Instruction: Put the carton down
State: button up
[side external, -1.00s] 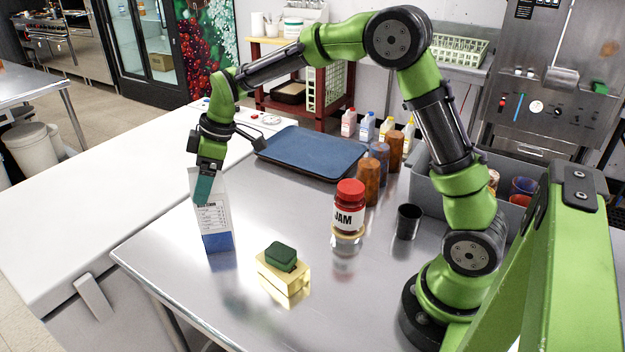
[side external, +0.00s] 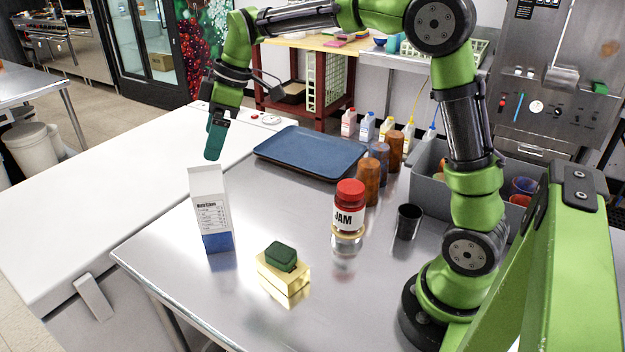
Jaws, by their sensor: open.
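The carton (side external: 211,212) is white with a blue lower part and a printed nutrition panel. It stands upright on the steel table (side external: 150,262), near the table's left edge. My gripper (side external: 213,156) is open and empty above the carton. Its fingertips look apart from the carton's top, pointing down. One finger hides the other, so the gap between them is hard to see.
A green sponge on a yellow block (side external: 284,272) lies right of the carton. A jam jar (side external: 348,212), a black cup (side external: 407,222) and amber tumblers (side external: 368,182) stand further right. A blue tray (side external: 310,152) lies behind. A grey bin (side external: 428,178) is at the right.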

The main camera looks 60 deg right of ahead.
jog(key=s+r+m+t, duration=0.2)
jog(key=s+r+m, duration=0.25)
jog(key=s, duration=0.65)
jog(key=s+f+m+t, duration=0.1)
jog(key=s+f+m, duration=0.1)
jog(key=s+m, duration=0.2)
jog(key=s+d+f+m+t+h, duration=0.1)
jog(key=s+f+m, duration=0.2)
jog(key=s, duration=0.6)
jog(key=shift+d+f+m, duration=0.2)
jog(key=shift+f+m, duration=0.05)
jog(key=shift+m, duration=0.5)
